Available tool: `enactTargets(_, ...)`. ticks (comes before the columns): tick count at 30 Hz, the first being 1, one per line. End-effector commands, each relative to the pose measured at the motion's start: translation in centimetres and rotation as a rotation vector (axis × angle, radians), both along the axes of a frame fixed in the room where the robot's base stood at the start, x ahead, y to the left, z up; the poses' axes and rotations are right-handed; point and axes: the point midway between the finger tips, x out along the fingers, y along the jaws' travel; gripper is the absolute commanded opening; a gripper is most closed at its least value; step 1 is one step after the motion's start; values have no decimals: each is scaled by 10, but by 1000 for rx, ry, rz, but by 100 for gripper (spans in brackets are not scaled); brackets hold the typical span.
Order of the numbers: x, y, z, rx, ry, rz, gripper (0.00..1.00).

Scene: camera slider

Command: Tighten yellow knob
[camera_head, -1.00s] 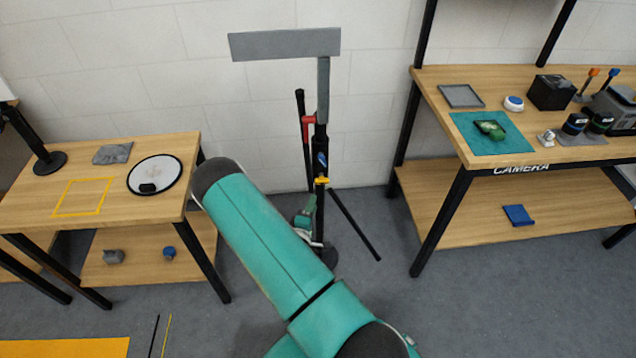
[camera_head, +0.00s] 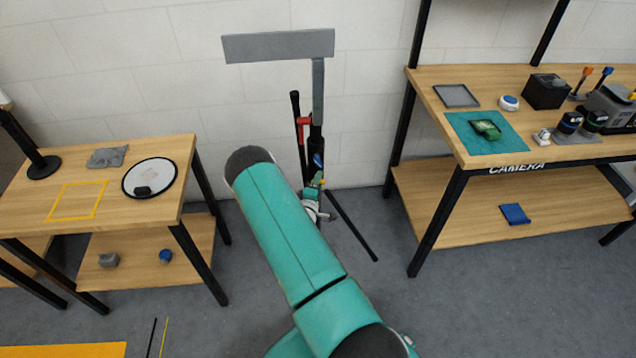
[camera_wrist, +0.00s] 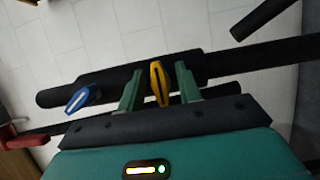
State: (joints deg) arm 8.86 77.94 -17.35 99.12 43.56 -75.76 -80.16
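The yellow knob (camera_wrist: 161,84) sits on the dark pole of the stand in the wrist view. My gripper (camera_wrist: 157,78) is open, with one green finger on each side of the knob. Gaps show between the knob and both fingers. In the head view my gripper (camera_head: 316,181) is small at the stand, partly behind my arm. The stand's black pole (camera_head: 316,146) rises there with a grey panel (camera_head: 278,46) on top. The knob is barely visible in that view.
A blue knob (camera_wrist: 83,97) is on the pole left of my gripper, and a red part (camera_wrist: 22,138) is at the lower left. Wooden tables stand left (camera_head: 117,210) and right (camera_head: 462,145) of the stand. A white wall is close behind it.

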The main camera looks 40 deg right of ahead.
Motion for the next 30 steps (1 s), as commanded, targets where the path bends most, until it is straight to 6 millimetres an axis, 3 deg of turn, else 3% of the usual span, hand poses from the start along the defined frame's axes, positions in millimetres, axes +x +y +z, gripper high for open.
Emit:
enactTargets(1, 0, 0, 0, 0, 0, 0, 27)
enactTargets(5, 0, 0, 0, 0, 0, 0, 1)
enactTargets(6, 0, 0, 0, 0, 0, 0, 0)
enactTargets(20, 0, 1, 0, 60, -40, 0, 0)
enactTargets(30, -1, 1, 0, 263, -179, -1, 0)
